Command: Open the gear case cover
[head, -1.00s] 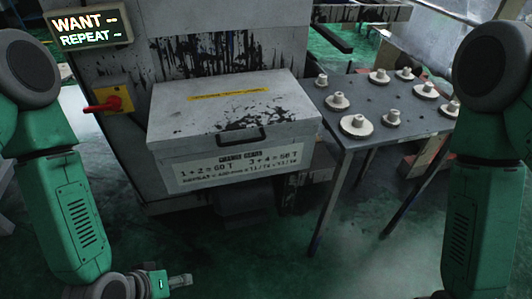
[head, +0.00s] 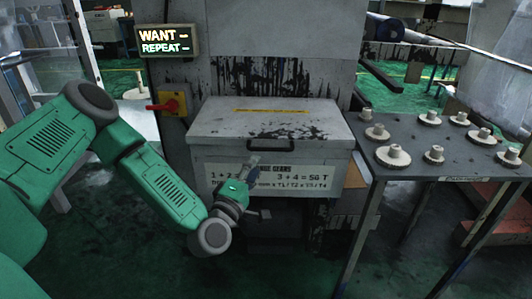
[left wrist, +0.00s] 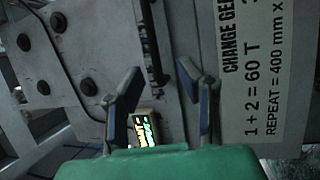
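The gear case (head: 335,177) is a grey box against the machine, with a white lettered label on its front. Its cover (head: 225,120) is down, with paint wear and a yellow strip on top. A dark handle (head: 270,146) sits at the cover's front edge. My left gripper (head: 253,162) is in front of the case, just below and left of the handle, and hides part of the label. In the left wrist view its two fingers (left wrist: 159,72) are apart with nothing between them; the label (left wrist: 262,75) shows sideways at right. My right gripper is out of view.
A metal table (head: 430,165) with several pale gears stands to the right, close to the case. A red switch (head: 168,105) and a lit sign (head: 167,40) are on the machine at left. Floor in front is open.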

